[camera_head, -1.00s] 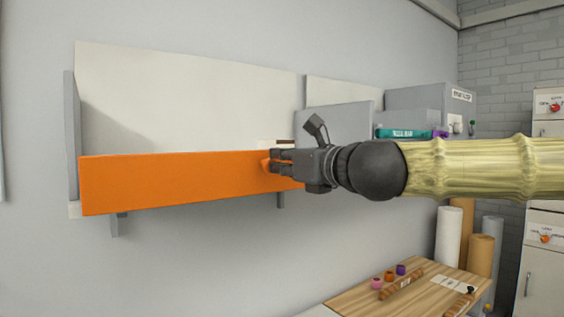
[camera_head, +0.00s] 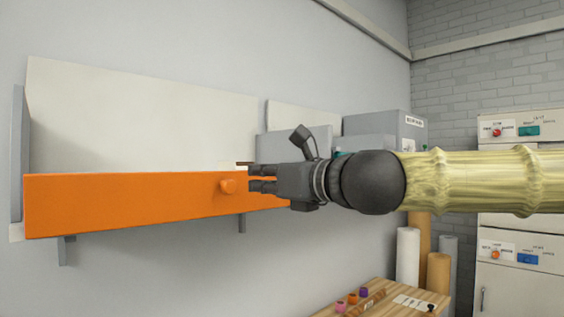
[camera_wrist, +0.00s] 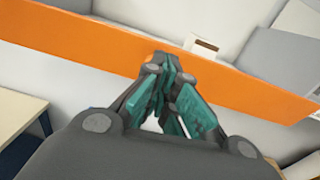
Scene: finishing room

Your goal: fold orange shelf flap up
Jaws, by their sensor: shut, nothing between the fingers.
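The orange shelf flap (camera_head: 120,205) stands upright along the front of the wall shelf in the head view. It also crosses the wrist view as a slanting orange band (camera_wrist: 85,40). A round orange knob (camera_head: 228,186) sticks out from its face, toward its right part. My gripper (camera_head: 251,178) is shut and empty, pointing left. Its fingertips are just right of the knob and appear apart from it.
A pale back panel (camera_head: 140,120) rises behind the flap, with a grey side panel (camera_head: 18,155) at the left. Grey boxes (camera_head: 385,130) stand behind my gripper. A wooden table (camera_head: 385,300) with small jars is below right. Open wall space lies under the shelf.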

